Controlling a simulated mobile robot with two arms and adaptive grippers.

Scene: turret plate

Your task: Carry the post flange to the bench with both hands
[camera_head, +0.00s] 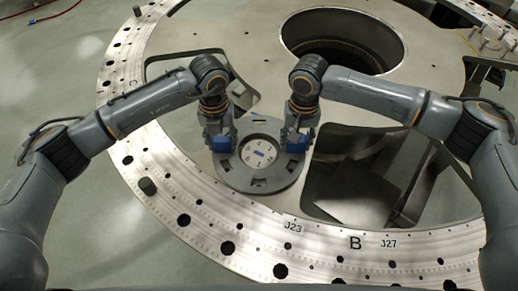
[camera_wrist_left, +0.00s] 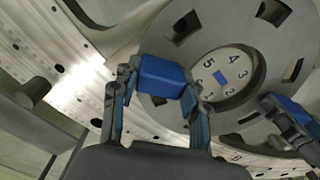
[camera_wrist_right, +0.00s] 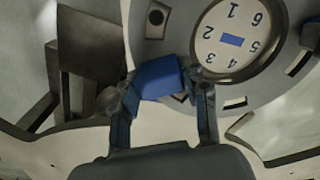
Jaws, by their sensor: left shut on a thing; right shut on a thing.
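The post flange (camera_head: 258,183) is a round dark grey disc with square slots and a pale numbered centre with a blue mark. It is at the inner edge of the pale ring plate in the head view. My left gripper (camera_head: 221,142) is shut on a blue grip block at its left side; the block shows in the left wrist view (camera_wrist_left: 162,78). My right gripper (camera_head: 297,143) is shut on a blue block at its right side, also seen in the right wrist view (camera_wrist_right: 158,78). Whether the flange touches the plate beneath is unclear.
The pale ring plate (camera_head: 205,218) has many holes and the markings J23, B and J27. A large round opening (camera_head: 340,45) lies behind, and a cut-out (camera_head: 360,190) lies right of the flange. No bench is clearly identifiable.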

